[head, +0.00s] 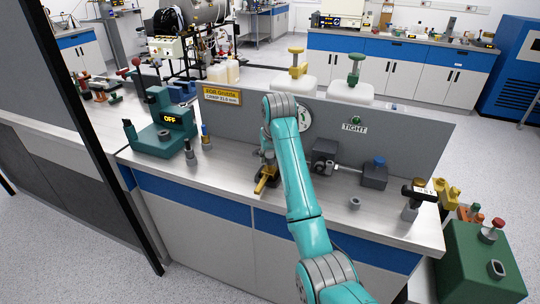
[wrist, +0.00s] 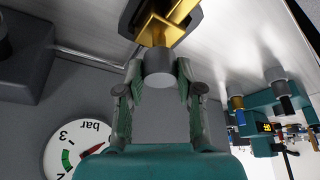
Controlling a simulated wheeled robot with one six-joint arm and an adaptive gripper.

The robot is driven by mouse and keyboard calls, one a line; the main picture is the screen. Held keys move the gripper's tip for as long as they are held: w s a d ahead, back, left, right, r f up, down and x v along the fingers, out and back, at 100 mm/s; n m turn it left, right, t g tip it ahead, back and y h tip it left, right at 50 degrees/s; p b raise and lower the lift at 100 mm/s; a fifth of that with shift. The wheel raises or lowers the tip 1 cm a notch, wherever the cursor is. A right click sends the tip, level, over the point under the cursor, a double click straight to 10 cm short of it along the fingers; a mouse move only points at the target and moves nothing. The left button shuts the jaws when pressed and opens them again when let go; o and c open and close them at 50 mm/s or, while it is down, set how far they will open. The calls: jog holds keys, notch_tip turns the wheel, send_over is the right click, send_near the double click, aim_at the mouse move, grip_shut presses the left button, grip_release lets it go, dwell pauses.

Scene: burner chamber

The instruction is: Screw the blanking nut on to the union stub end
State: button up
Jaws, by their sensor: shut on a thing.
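My gripper (wrist: 160,82) is shut on a grey round piece, which looks like the blanking nut (wrist: 160,64), in the wrist view. A brass-yellow fitting with a dark collar (wrist: 160,28), perhaps the union stub end, is directly beyond the nut and in line with it. I cannot tell whether the nut is threaded on or only touching it. In the head view my arm hides most of the gripper and nut. A yellow part (head: 266,182) shows low beside the arm, just above or on the bench.
An upright grey panel (head: 400,138) with a round gauge (head: 306,118) and a TIGHT sign (head: 354,128) stands behind. Two dark blocks (head: 323,156) (head: 374,174), a small grey ring (head: 355,203) and a T-handled tool (head: 411,206) are to the right. A green OFF device (head: 160,125) stands left.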

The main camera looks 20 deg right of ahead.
jog(key=shift+f, duration=1.15)
jog(key=o, duration=1)
